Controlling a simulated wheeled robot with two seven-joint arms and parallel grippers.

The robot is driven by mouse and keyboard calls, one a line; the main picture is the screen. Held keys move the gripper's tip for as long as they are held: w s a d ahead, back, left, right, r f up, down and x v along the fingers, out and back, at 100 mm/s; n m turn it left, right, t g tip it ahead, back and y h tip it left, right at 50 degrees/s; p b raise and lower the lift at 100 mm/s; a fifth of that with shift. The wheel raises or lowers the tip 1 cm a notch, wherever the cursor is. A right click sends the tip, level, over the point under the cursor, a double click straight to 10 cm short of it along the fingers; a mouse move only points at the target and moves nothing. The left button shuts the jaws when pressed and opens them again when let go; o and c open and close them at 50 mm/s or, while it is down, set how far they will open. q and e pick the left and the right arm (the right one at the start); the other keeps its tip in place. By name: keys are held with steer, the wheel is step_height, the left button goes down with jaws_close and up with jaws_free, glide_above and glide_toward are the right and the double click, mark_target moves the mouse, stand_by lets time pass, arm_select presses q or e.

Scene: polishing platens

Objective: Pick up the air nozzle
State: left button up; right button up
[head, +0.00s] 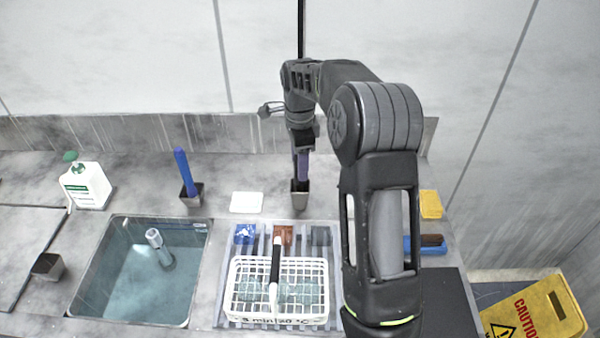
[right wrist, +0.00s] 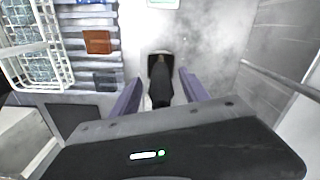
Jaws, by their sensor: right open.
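A black handle-like object, which I take to be the air nozzle (right wrist: 160,88), stands in a dark square holder (right wrist: 153,57) in the right wrist view. The same holder (head: 299,200) shows in the head view, at the back of the counter. My right gripper (head: 302,172) is directly above it, pointing down. In the right wrist view its purple fingers (right wrist: 160,80) are open, one on each side of the black object, with gaps visible. In the head view the gripper hides the nozzle. My left gripper is not in view.
A white wire basket (head: 238,290) with a dark handle stands on a ribbed mat in front. A water-filled sink (head: 125,300) lies left of it. A blue-handled tool (head: 183,168) stands in another holder. A white bottle (head: 88,187) is far left, a yellow caution sign (head: 540,310) at right.

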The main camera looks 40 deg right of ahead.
mark_target(299, 184)
step_height(299, 184, down, 4)
steer(key=shift+r+b, duration=0.15)
steer(key=shift+b, duration=0.55)
steer(key=shift+c, duration=0.4)
jaws_close()
steer(key=shift+r, duration=0.1)
